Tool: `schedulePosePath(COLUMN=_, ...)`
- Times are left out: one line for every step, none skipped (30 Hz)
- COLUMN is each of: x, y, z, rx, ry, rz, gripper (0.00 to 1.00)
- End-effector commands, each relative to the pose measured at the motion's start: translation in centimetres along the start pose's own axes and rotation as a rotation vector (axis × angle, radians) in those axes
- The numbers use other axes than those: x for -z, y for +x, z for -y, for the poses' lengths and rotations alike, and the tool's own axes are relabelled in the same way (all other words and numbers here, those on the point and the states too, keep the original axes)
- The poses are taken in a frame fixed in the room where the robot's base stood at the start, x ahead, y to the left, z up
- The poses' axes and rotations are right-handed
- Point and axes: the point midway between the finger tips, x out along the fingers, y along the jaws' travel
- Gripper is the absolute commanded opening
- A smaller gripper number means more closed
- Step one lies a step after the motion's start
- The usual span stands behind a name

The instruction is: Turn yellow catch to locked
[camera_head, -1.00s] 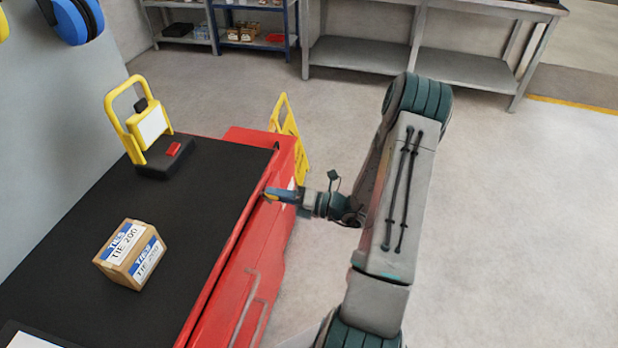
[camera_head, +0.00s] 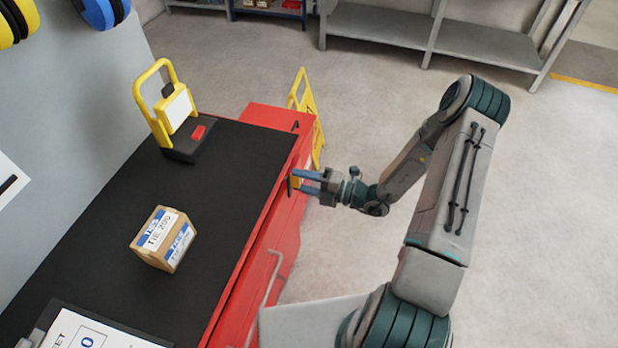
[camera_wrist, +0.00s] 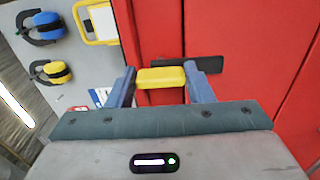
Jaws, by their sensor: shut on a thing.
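The yellow catch (camera_wrist: 161,77) shows in the wrist view as a small yellow bar with a dark plate (camera_wrist: 200,65) behind it, against the red cabinet front. My gripper (camera_wrist: 163,84) has its two blue fingers at the catch's two ends and is shut on it. In the head view my gripper (camera_head: 304,184) is at the upper side of the red cabinet (camera_head: 262,255), near its far end. The catch is largely hidden there by the fingers. In the wrist view the bar lies nearly level across the picture.
On the black cabinet top (camera_head: 110,230) are a cardboard box (camera_head: 163,240), a yellow-framed lamp (camera_head: 176,112) and a clipboard (camera_head: 80,332). A yellow floor sign (camera_head: 313,125) stands beyond the cabinet. A grey handle (camera_head: 270,285) juts from the front. Floor to the right is clear.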

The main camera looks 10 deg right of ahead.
Motion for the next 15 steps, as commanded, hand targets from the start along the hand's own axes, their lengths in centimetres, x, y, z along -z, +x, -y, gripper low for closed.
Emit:
schedulePosePath(x=0.23, y=-0.02, z=0.24, rx=0.005, ry=0.006, rz=-0.005, gripper=0.06)
schedulePosePath(x=0.23, y=-0.02, z=0.24, rx=0.005, ry=0.006, rz=-0.005, gripper=0.06)
schedulePosePath(x=0.23, y=-0.03, z=0.25, rx=0.005, ry=0.007, rz=-0.005, gripper=0.06)
schedulePosePath(x=0.23, y=-0.04, z=0.24, rx=0.005, ry=0.006, rz=-0.004, gripper=0.06)
schedulePosePath(x=0.23, y=-0.04, z=0.24, rx=0.005, ry=0.006, rz=-0.004, gripper=0.06)
schedulePosePath(x=0.23, y=-0.05, z=0.24, rx=0.005, ry=0.006, rz=-0.004, gripper=0.06)
schedulePosePath(x=0.22, y=-0.06, z=0.24, rx=0.005, ry=0.007, rz=-0.004, gripper=0.06)
schedulePosePath(x=0.22, y=-0.06, z=0.24, rx=0.005, ry=0.007, rz=-0.004, gripper=0.06)
schedulePosePath(x=0.22, y=-0.07, z=0.24, rx=0.005, ry=0.007, rz=-0.004, gripper=0.5)
schedulePosePath(x=0.21, y=-0.08, z=0.23, rx=0.005, ry=0.007, rz=-0.003, gripper=0.58)
schedulePosePath(x=0.2, y=-0.08, z=0.22, rx=0.004, ry=0.007, rz=-0.003, gripper=0.67)
schedulePosePath(x=0.16, y=-0.09, z=0.2, rx=0.004, ry=0.006, rz=-0.002, gripper=0.69)
schedulePosePath(x=0.14, y=-0.1, z=0.18, rx=0.003, ry=0.005, rz=-0.002, gripper=0.69)
schedulePosePath(x=0.11, y=-0.11, z=0.16, rx=0.003, ry=0.005, rz=-0.001, gripper=0.69)
schedulePosePath(x=0.08, y=-0.13, z=0.14, rx=0.003, ry=0.004, rz=0.0, gripper=0.69)
